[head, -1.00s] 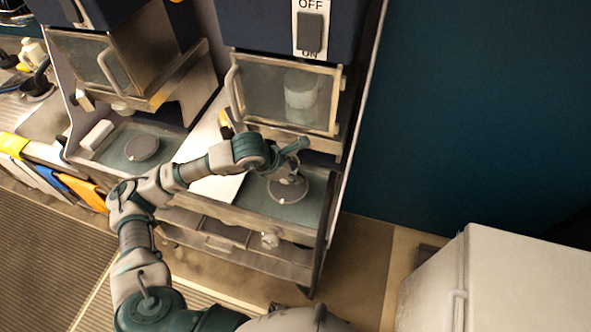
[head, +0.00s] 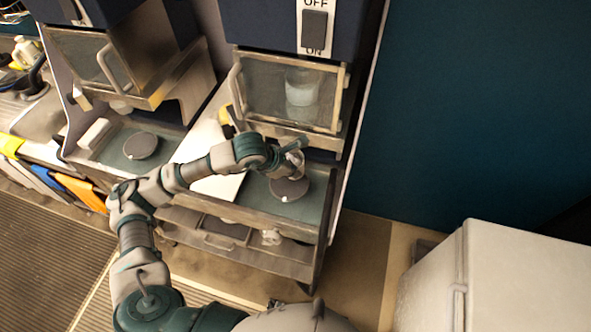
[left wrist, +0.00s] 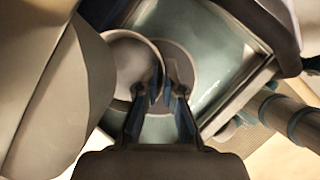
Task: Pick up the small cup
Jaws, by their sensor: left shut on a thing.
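The small cup (left wrist: 128,62) shows in the left wrist view as a round, pale, open vessel seen from above. My left gripper (left wrist: 157,90) is shut on its right wall, with one finger over the inside. In the head view my left gripper (head: 292,158) is above the dark round disc (head: 289,189) in the right machine's lower bay. The cup is mostly hidden there behind the gripper and wrist. In the wrist view the disc (left wrist: 181,65) lies beneath, partly covered by the cup. My right gripper is not in view.
A glass-fronted door (head: 262,92) with a pale container (head: 302,88) behind it is just above the gripper. A similar machine with another disc (head: 141,146) stands at left. A white box (head: 500,280) is at lower right. Open floor lies between.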

